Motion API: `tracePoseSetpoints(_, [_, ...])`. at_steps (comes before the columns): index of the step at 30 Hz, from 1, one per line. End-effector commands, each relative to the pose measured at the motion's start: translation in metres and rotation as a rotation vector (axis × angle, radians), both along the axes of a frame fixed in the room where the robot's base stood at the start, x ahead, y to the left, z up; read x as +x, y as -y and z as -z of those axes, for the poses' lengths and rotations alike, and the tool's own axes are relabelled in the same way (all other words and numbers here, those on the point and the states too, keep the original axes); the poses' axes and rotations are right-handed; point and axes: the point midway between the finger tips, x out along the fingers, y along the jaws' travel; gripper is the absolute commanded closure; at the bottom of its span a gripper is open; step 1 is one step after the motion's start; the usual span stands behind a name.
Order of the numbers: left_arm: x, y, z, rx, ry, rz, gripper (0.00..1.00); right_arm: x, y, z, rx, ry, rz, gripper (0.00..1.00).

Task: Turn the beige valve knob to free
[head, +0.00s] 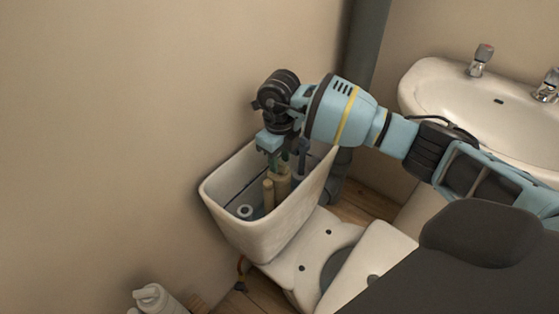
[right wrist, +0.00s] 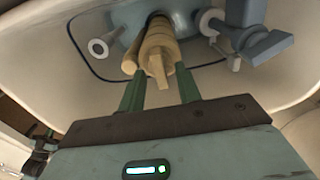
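The beige valve knob (right wrist: 158,68) tops a beige valve column inside the open toilet cistern (head: 228,226). In the head view the beige valve (head: 283,181) stands partly hidden beneath my right gripper (head: 287,161). In the right wrist view the two green fingers of my right gripper (right wrist: 160,73) are apart, one on each side of the knob. Gaps show between the fingers and the knob, so it does not look gripped. My left gripper is not in view.
A thinner beige tube stands beside the valve. A grey fitting (right wrist: 262,42) and a white ring-ended pipe (right wrist: 98,49) are close by in the cistern. The cistern walls surround the gripper's space. A sink (head: 455,95) and a dark pipe (head: 366,40) stand to the right.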

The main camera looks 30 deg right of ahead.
Motion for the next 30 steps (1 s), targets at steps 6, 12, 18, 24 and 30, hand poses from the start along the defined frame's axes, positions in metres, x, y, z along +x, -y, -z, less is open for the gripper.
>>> tracePoseSetpoints(6, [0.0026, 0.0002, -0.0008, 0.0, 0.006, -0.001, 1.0, -0.0002, 0.0003, 0.0104, 0.0, -0.001, 0.0, 0.66])
tracePoseSetpoints(12, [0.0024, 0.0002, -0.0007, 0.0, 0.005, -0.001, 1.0, -0.0002, 0.0003, 0.0103, 0.0, -0.001, 0.0, 0.66])
tracePoseSetpoints(18, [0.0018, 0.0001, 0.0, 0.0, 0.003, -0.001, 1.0, -0.0002, 0.0003, 0.0101, 0.0, -0.001, 0.0, 0.91])
tracePoseSetpoints(24, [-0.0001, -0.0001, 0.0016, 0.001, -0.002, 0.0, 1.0, -0.0002, 0.0004, 0.0098, 0.0, -0.001, -0.007, 0.96])
tracePoseSetpoints(30, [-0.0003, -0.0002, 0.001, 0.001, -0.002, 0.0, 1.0, 0.0002, 0.0007, 0.0094, -0.001, 0.0, -0.064, 0.96])
